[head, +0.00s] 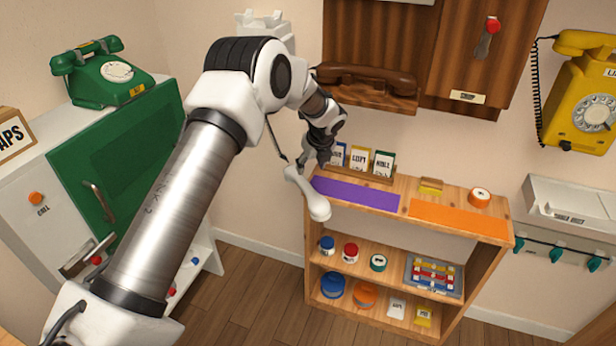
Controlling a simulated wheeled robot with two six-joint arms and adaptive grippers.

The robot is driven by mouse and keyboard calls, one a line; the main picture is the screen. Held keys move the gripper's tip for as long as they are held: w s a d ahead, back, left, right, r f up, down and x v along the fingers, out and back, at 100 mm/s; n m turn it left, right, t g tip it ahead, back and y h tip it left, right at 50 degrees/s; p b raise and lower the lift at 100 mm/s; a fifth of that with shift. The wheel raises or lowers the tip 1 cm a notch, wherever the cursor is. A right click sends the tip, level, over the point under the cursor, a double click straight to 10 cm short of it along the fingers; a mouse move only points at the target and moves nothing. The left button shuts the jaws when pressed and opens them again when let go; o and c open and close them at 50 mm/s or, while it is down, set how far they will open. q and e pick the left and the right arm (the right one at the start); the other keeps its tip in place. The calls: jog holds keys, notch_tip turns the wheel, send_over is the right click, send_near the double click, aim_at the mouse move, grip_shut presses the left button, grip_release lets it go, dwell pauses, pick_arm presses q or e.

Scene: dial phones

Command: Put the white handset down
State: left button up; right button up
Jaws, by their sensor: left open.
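The white handset (307,193) shows at the left end of the wooden shelf's top, slanting down toward the front, in front of the purple mat (356,195). I cannot tell whether it rests on the shelf or is clear of it. My left gripper (312,160) is right at the handset's upper end and is open. The fingers are small and dark, so I cannot tell whether they touch it. A white phone (265,24) on the wall is mostly hidden behind my left arm. My right gripper is not in view.
An orange mat (458,219) lies on the shelf's right side. Several cards (360,158) stand at the back, with a tape roll (480,196) to the right. A brown handset (367,79), a green phone (103,75) and a yellow phone (590,100) surround the shelf.

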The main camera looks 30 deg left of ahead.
pick_arm(q)
jog(key=shift+v, duration=0.9)
